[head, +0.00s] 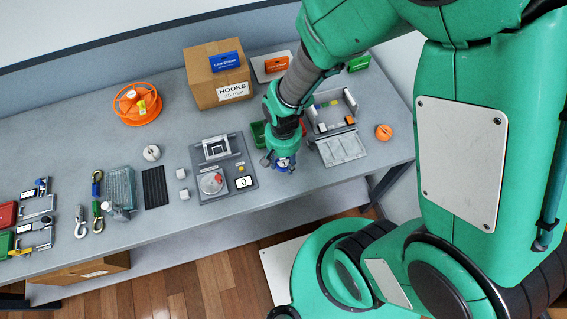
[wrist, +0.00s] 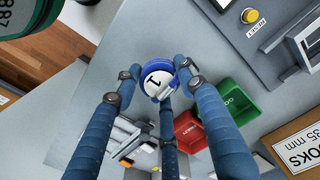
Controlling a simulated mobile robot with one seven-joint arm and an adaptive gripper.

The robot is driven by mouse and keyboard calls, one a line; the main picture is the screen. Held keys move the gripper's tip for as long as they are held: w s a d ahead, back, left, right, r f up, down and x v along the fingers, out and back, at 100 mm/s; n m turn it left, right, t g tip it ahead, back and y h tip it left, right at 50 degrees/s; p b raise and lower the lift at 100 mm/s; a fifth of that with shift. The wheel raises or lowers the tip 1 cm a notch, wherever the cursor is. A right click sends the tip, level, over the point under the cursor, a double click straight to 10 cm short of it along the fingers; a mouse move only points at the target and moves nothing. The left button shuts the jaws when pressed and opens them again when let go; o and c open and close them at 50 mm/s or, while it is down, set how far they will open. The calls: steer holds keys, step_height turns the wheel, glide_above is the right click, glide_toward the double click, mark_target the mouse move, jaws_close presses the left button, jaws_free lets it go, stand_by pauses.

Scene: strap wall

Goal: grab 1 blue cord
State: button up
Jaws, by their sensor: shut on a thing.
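The blue cord appears as a round blue coil (wrist: 149,70) with a white face marked 1 in the wrist view. My gripper (wrist: 158,80) has its dark blue fingers closed around the coil, touching its sides. In the head view my gripper (head: 281,162) is low over the front part of the bench, and the blue and white of the coil show at its fingertips. I cannot tell whether the coil still touches the bench. Part of the coil is hidden by the fingers.
A green tray (wrist: 235,103) and a red tray (wrist: 190,131) lie close to my gripper. A grey panel with a dial (head: 215,192) is to the left, an open grey box (head: 342,148) to the right. A cardboard box (head: 205,88) stands behind. The bench's front edge is near.

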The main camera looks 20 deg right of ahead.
steer(key=s+d+r+p, duration=0.1)
steer(key=s+d+p, duration=0.1)
steer(key=s, duration=1.3)
steer(key=shift+s+d+r, duration=0.25)
steer(key=shift+s+r, duration=0.15)
